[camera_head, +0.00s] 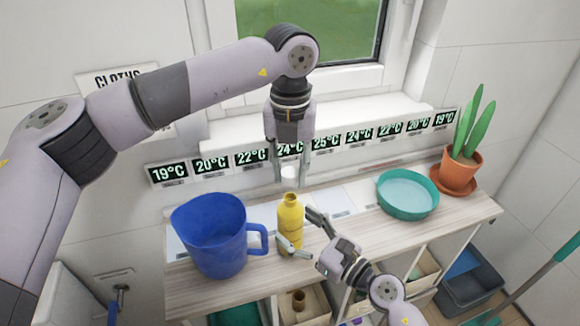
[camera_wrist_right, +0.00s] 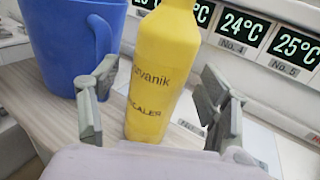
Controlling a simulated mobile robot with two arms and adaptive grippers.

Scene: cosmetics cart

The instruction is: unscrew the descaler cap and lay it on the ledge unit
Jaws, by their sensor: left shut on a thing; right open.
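The yellow descaler bottle (camera_head: 290,222) stands upright on the wooden top of the ledge unit (camera_head: 352,232); its label shows in the right wrist view (camera_wrist_right: 157,75). Its neck is bare. My left gripper (camera_head: 291,172) points down above the bottle, shut on the white cap (camera_head: 289,173), which appears apart from the neck. My right gripper (camera_head: 299,231) is open, with one finger on each side of the bottle's lower body; it also shows in the right wrist view (camera_wrist_right: 155,105).
A blue jug (camera_head: 215,235) stands close left of the bottle, handle toward it. A teal bowl (camera_head: 408,194) and a potted plant (camera_head: 460,168) stand to the right. A row of temperature displays (camera_head: 326,142) runs along the back. Some top surface is bare between bottle and bowl.

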